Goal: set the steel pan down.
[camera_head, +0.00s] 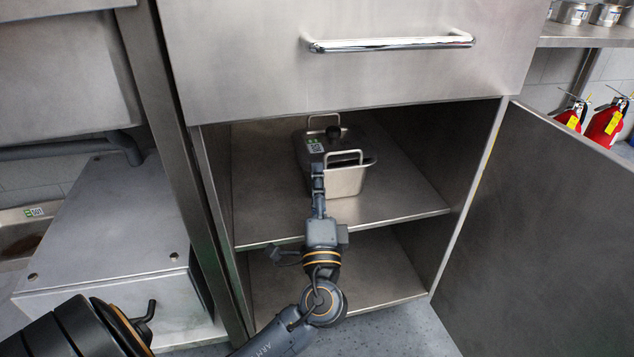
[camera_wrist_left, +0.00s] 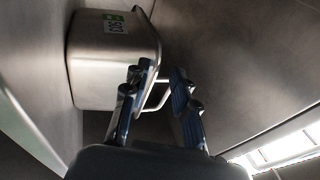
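The steel pan (camera_head: 347,182) is a deep rectangular pan with upright wire handles and a green-and-white label. It stands level on the upper shelf (camera_head: 400,205) inside the open cabinet, and its base appears to touch the shelf. My left gripper (camera_head: 318,178) reaches in from the front, at the near handle. In the left wrist view, the pan (camera_wrist_left: 105,75) is beyond the fingers (camera_wrist_left: 160,95). The fingers are apart, with part of the handle visible in the gap between them, so the gripper looks open. My right gripper is not in view.
A drawer front (camera_head: 350,60) with a bar handle (camera_head: 390,43) is above the opening. The cabinet door (camera_head: 550,220) stands open at right. The lower shelf (camera_head: 375,270) is bare where visible. A steel box (camera_head: 110,230) is at left. Red extinguishers (camera_head: 605,122) stand far right.

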